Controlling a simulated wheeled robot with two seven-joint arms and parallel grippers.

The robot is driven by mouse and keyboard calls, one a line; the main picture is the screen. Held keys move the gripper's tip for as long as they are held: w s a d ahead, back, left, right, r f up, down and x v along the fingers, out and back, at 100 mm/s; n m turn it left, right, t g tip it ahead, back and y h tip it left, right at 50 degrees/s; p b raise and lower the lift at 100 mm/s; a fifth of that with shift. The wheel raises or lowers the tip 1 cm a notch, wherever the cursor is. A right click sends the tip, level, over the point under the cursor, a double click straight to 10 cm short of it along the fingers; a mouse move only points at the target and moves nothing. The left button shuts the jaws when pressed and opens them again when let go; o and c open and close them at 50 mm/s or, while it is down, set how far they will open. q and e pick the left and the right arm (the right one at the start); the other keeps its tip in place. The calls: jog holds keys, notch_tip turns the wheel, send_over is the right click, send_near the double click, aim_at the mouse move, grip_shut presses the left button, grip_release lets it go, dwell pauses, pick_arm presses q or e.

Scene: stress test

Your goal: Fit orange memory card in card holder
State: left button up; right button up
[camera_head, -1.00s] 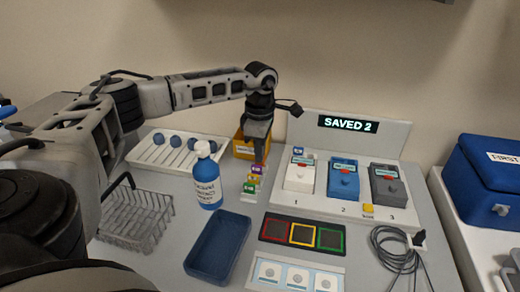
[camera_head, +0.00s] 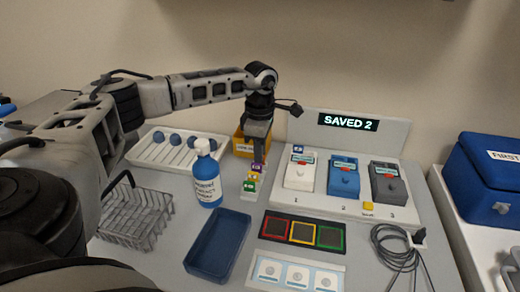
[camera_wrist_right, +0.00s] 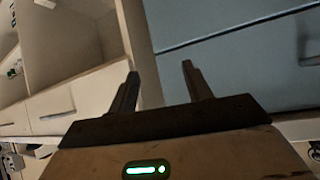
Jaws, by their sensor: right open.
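The small white card holder (camera_head: 247,196) stands in the middle of the table with purple (camera_head: 257,167), yellow (camera_head: 252,177) and green (camera_head: 249,187) cards in a row. My left gripper (camera_head: 259,160) points down at the far end of this row, at the purple card. Its fingertips are too small to show whether they are shut on anything. I cannot make out an orange card; the gripper may hide it. My right gripper (camera_wrist_right: 160,75) is open and empty in the right wrist view, away from the table.
A yellow bin (camera_head: 239,146) stands just behind the left gripper. A blue bottle (camera_head: 207,182) and blue tray (camera_head: 215,250) are near the holder. The station with three card readers (camera_head: 340,210) stands to the right, its display (camera_head: 348,122) reading SAVED 2. A coiled cable (camera_head: 398,248) lies front right.

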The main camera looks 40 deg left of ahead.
pick_arm(q)
jog(key=shift+r, duration=0.15)
jog(key=shift+r+p, duration=1.7)
jog(key=shift+r, duration=0.2)
jog(key=o, duration=0.5)
jog(key=shift+o, duration=0.2)
jog(key=shift+r+p, duration=1.35)
jog(key=shift+r, duration=0.2)
jog(key=shift+f, duration=0.1)
